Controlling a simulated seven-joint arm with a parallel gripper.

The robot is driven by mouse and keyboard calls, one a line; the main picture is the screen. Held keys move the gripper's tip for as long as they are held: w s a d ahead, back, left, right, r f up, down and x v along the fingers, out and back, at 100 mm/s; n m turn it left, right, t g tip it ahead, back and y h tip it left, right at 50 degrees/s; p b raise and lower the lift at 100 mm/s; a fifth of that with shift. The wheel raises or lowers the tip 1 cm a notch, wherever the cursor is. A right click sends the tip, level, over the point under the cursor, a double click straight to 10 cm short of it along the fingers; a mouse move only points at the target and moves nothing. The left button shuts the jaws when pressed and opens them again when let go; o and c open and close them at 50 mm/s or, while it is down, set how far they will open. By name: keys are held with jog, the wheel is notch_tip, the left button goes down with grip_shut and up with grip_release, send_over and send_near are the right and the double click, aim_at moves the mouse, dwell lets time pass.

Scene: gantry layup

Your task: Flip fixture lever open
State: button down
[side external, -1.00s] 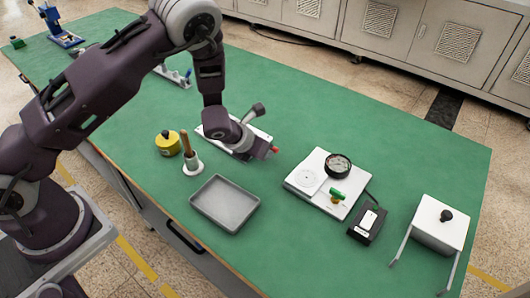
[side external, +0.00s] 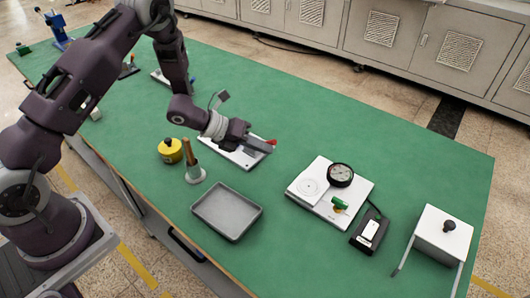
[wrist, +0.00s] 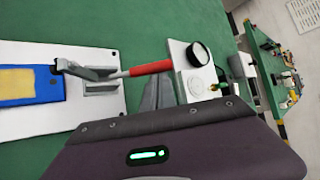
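The fixture is a white plate (wrist: 40,126) with a blue and yellow block (wrist: 28,86) and a grey metal clamp (wrist: 100,78). Its lever has a red grip (wrist: 151,68) and lies low, pointing right in the wrist view. In the side view the plate (side external: 236,156) is partly hidden behind my gripper (side external: 262,146), and only a bit of red (side external: 272,142) shows by the fingertips. In the wrist view my fingers (wrist: 160,84) look close together, just below the end of the red grip. Nothing shows between them; whether they touch the lever is unclear.
A yellow weight (side external: 170,151), a wooden-handled tool in a holder (side external: 194,166) and a grey tray (side external: 227,211) stand at the front. A dial gauge plate (side external: 318,207), black switch box (side external: 369,232) and white box (side external: 442,236) lie right.

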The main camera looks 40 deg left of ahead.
jog(key=shift+a+r+n+h, duration=0.5)
jog(key=shift+a+h, duration=0.1)
jog(key=shift+h, duration=0.2)
jog(key=shift+r, duration=0.1)
jog(key=shift+d+r, duration=0.1)
jog(key=shift+r, duration=0.6)
jog(key=v, duration=1)
jog(key=shift+a+f, duration=0.25)
jog(key=shift+f, duration=0.15)
